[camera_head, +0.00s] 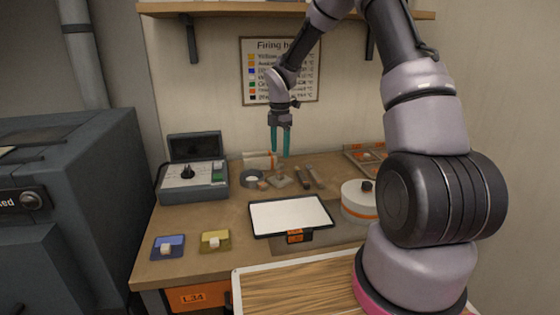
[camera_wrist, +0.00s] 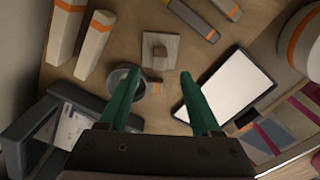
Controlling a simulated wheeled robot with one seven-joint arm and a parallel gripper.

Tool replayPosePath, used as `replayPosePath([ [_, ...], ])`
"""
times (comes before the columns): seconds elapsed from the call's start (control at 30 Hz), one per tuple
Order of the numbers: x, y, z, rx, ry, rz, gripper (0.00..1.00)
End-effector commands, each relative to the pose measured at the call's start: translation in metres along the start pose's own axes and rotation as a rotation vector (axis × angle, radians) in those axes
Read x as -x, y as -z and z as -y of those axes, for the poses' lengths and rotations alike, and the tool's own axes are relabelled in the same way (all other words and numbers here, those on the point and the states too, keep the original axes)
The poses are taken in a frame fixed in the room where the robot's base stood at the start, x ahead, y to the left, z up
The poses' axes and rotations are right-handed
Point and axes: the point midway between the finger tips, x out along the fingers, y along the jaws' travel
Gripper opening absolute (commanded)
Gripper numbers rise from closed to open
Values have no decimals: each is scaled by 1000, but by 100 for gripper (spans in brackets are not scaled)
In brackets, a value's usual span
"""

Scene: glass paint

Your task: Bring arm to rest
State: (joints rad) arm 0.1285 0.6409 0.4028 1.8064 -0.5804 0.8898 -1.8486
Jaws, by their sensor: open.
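My gripper (camera_head: 280,154) hangs from my raised arm above the back middle of the workbench, its teal fingers pointing down. In the wrist view my gripper (camera_wrist: 158,92) shows its two fingers spread apart with nothing between them. Beneath it on the bench are a small grey square plate with a knob (camera_wrist: 160,55) and a roll of grey tape (camera_wrist: 116,76). The fingers look clear of both. My arm's lower links cover the right part of the head view.
A white-topped panel (camera_head: 291,214) lies at the bench middle. A grey control box with open lid (camera_head: 192,182) stands left. Blue (camera_head: 168,247) and yellow (camera_head: 215,241) tiles lie in front. A round white container (camera_head: 358,202) is right. A shelf (camera_head: 290,10) runs above, near my arm.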

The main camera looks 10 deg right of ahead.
Motion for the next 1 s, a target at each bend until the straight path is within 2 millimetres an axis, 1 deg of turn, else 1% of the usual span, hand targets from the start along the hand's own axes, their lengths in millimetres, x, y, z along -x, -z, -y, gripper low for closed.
replayPosePath([
  [0.03, 10, -1, -1, -1, -3, 2, 65],
  [0.1, 21, -1, -1, -1, -3, 2, 65],
  [0.3, 41, 0, 1, -9, -3, 3, 65],
  [0.37, 49, 0, 4, -38, -8, 9, 65],
  [0.47, 72, 1, 15, -141, -28, 27, 65],
  [0.57, 104, 3, 33, -309, -64, 47, 65],
  [0.6, 118, 4, 42, -388, -81, 52, 65],
  [0.67, 137, 7, 56, -506, -109, 56, 65],
  [0.7, 150, 9, 65, -585, -129, 57, 65],
  [0.77, 168, 12, 80, -704, -160, 53, 65],
  [0.9, 205, 22, 116, -984, -236, 23, 65],
  [1.0, 227, 31, 143, -1183, -291, -19, 65],
])
